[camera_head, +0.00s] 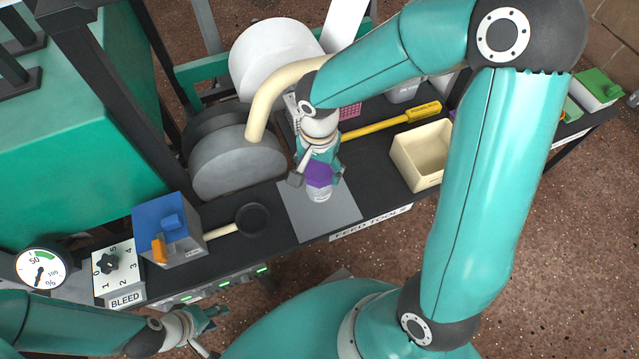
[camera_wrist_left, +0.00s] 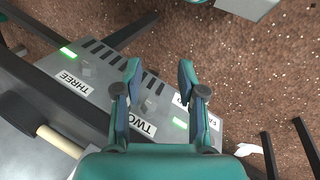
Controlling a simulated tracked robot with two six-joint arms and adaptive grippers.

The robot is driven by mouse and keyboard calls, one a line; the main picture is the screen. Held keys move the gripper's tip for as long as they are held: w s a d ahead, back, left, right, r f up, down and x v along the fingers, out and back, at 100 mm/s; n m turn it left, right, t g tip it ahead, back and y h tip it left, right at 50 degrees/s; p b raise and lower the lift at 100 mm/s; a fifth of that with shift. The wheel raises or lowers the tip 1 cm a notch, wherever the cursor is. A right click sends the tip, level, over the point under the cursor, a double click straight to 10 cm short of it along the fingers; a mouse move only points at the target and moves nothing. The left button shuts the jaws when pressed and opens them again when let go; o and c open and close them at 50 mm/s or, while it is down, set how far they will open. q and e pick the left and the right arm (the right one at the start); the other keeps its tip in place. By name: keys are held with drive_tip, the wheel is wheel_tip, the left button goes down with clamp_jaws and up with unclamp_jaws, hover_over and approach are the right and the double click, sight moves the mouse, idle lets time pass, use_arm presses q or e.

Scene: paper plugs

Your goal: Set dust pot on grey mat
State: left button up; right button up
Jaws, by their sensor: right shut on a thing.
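The dust pot (camera_head: 320,194), a small clear pot with a purple lid, is upright or nearly so over the grey mat (camera_head: 318,224). My right gripper (camera_head: 319,178) is shut on it from above, with fingers around the purple lid. I cannot tell whether the pot's base touches the mat. My left gripper (camera_head: 213,328) is low at the bottom left of the head view, away from the mat. In the left wrist view its fingers (camera_wrist_left: 160,75) are apart and empty, over the front panel and floor.
A cream open bin (camera_head: 421,153) and a yellow-handled tool (camera_head: 392,121) lie right of the mat. A black round-headed tool (camera_head: 252,219) and a blue box (camera_head: 168,229) are to its left. A grey drum (camera_head: 232,166) and cream pipe (camera_head: 270,92) stand behind.

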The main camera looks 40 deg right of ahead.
drive_tip(key=shift+f+b, duration=0.8)
drive_tip(key=shift+f, duration=1.9)
drive_tip(key=o, duration=1.1)
drive_tip(key=shift+f, duration=0.15)
drive_tip(key=o, duration=0.5)
drive_tip(key=shift+r, duration=0.3)
wheel_tip(320, 180, up, 12)
drive_tip(key=p, duration=0.4)
drive_tip(key=shift+f, duration=0.1)
